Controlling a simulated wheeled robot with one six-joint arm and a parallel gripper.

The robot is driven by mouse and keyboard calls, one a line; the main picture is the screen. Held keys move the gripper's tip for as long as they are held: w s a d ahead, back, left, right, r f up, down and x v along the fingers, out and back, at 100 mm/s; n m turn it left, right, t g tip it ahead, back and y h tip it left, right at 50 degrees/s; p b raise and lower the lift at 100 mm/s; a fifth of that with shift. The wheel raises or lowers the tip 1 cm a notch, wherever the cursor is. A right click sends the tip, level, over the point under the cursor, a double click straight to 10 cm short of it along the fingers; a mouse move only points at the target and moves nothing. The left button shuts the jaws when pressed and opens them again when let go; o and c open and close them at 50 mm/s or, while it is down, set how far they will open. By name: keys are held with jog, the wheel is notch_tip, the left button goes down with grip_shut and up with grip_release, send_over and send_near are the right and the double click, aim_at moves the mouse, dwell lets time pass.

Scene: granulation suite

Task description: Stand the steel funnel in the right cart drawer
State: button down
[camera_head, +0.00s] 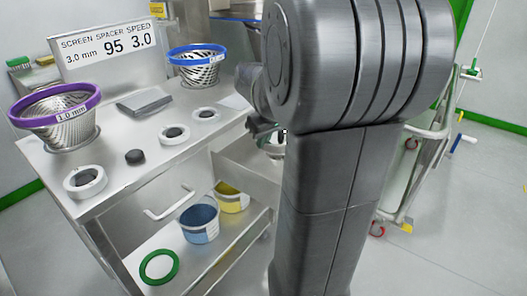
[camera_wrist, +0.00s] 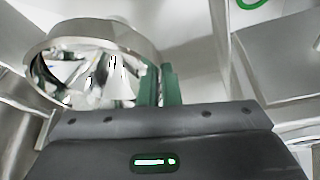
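The steel funnel (camera_wrist: 95,38) fills the left of the wrist view, its wide mirror-like mouth facing my camera. My gripper (camera_wrist: 160,85) has its two green fingers close together at the funnel's right wall, one on the inner side and one outside, and looks shut on that wall. In the head view the funnel (camera_head: 275,147) shows only in part at the open right cart drawer (camera_head: 240,166); my arm hides the rest. My gripper (camera_head: 263,130) is just above there. Whether the funnel touches the drawer floor cannot be told.
The cart top (camera_head: 118,170) holds a purple-rimmed screen (camera_head: 55,112), a blue-rimmed screen (camera_head: 196,68), several white rings and a black knob (camera_head: 134,157). The lower shelf has a blue tub (camera_head: 200,224), a yellow tub (camera_head: 231,197) and a green ring (camera_head: 159,267). A steel trolley (camera_head: 425,170) stands right.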

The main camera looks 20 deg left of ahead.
jog(key=shift+f, duration=1.25)
jog(key=shift+f+b, duration=0.15)
jog(key=shift+b, duration=0.2)
jog(key=c, duration=1.6)
grip_release()
jog(key=shift+c, duration=0.2)
jog(key=shift+r, duration=0.3)
jog(key=p+v, duration=0.4)
jog(key=v, duration=0.7)
jog(key=shift+d+r, duration=0.2)
jog(key=shift+r, duration=0.15)
jog(key=shift+s, duration=0.15)
